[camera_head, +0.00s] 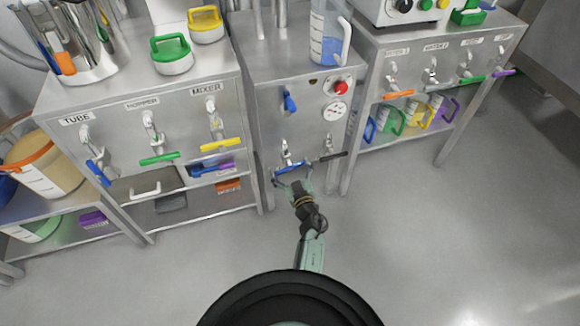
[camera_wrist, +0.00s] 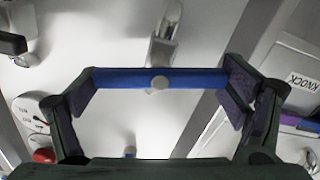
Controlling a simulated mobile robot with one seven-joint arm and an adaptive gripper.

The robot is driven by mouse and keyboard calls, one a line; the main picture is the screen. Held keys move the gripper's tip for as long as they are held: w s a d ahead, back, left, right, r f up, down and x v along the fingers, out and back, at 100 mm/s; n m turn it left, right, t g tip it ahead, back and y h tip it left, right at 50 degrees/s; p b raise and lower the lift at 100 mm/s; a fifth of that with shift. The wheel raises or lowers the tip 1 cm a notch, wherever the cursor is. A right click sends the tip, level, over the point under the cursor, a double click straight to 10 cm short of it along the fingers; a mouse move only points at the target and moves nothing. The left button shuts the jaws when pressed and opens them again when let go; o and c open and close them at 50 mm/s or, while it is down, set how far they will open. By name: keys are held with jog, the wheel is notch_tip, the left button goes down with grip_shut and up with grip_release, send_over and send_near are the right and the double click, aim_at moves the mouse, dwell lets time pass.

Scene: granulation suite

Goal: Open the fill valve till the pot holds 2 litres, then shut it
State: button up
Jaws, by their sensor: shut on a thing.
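A blue valve handle (camera_head: 291,168) lies roughly level on a tap low on the front of the middle steel cabinet. My gripper (camera_head: 292,182) reaches up to it from below. In the wrist view the blue handle (camera_wrist: 190,78) spans between the two fingers of my gripper (camera_wrist: 160,82), with a finger pad at each end. A clear, marked vessel (camera_head: 329,40) with blue liquid low in it stands on top of this cabinet; its level cannot be read. No label shows which valve is the fill valve.
A black-handled tap (camera_head: 333,156) sits close right of the blue one. Above are a red button (camera_head: 340,87), a round dial (camera_head: 335,111) and a small blue lever (camera_head: 289,102). Benches with coloured valve handles flank the cabinet. The floor (camera_head: 420,240) in front is clear.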

aim_at(290, 167)
jog(key=shift+n, duration=2)
jog(key=o, duration=0.9)
jog(key=r, duration=0.9)
jog(key=shift+d+r, duration=0.3)
jog(key=shift+r, duration=0.1)
jog(key=shift+a+r, duration=0.1)
jog(key=shift+a, duration=0.15)
